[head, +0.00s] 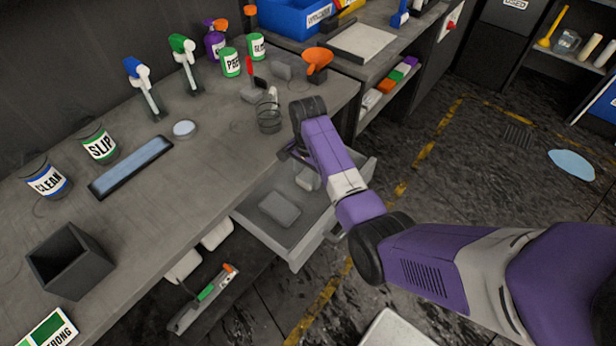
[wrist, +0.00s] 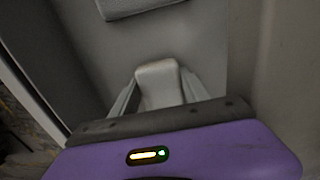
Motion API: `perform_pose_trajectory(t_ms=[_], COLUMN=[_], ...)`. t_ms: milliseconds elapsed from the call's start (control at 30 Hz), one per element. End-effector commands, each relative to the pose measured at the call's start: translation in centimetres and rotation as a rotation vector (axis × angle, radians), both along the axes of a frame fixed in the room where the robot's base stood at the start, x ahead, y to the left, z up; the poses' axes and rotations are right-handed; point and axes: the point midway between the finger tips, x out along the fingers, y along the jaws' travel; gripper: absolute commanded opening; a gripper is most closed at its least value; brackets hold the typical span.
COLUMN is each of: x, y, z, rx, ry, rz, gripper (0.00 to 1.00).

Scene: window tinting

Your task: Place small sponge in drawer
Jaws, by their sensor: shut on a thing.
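The small sponge (wrist: 158,82) is a pale grey block. In the wrist view my gripper (wrist: 160,95) is shut on it, with one finger on each side. In the head view the sponge (head: 308,180) shows partly below my wrist, over the right inner part of the open drawer (head: 300,243). The drawer's grey floor (wrist: 185,45) lies beyond it in the wrist view. I cannot tell whether the sponge touches the floor. My arm hides part of the drawer.
A larger grey block (head: 280,209) lies in the drawer; its edge also shows at the top of the wrist view (wrist: 130,7). The workbench (head: 225,170) is above, with a wire holder (head: 269,118) near its edge. Bare drawer floor surrounds the larger block.

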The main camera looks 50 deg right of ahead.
Motion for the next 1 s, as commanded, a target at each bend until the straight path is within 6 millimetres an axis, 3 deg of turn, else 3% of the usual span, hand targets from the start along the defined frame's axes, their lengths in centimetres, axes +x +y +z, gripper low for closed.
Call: perform_pose_trajectory(t_ms=[467,500,600,1000], x=[0.0,0.01,0.0,0.04], y=[-0.02,-0.02,-0.02,-0.05], z=[-1.04,-0.97,-0.95,-0.3], rx=[0.0,-0.001,0.0,-0.001], ry=[0.0,-0.001,-0.001,-0.002], rz=[0.0,0.0,0.0,0.0], gripper=[0.21,0.59,0.75,0.75])
